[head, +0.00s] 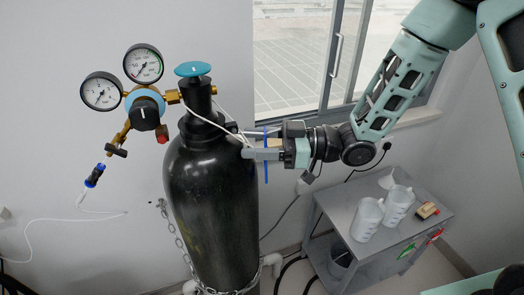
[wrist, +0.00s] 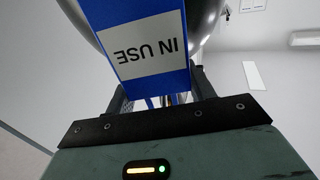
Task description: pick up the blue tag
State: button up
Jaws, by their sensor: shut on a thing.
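The blue tag (wrist: 150,48) fills the upper middle of the wrist view, with a white panel reading "IN USE" upside down. In the head view the tag (head: 266,157) shows edge-on as a thin blue strip. My gripper (head: 255,153) is shut on the tag beside the neck of the black gas cylinder (head: 212,205). In the wrist view the fingers are mostly hidden behind the tag. A white cord (head: 205,119) runs from the cylinder's neck toward the gripper; I cannot tell whether it is still looped on the cylinder.
A regulator with two gauges (head: 143,64) sits left of the cylinder's teal valve knob (head: 192,69). A chain (head: 176,240) hangs around the cylinder. A grey cart (head: 382,240) with two white jugs (head: 368,219) stands at the right. A window (head: 300,60) is behind my arm.

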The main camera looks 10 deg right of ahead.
jog(key=shift+r, duration=0.15)
jog(key=shift+r+b, duration=0.5)
jog(key=s+d+b, duration=0.3)
jog(key=d+b, duration=0.2)
jog(key=d, duration=1.2)
jog(key=shift+d, duration=0.4)
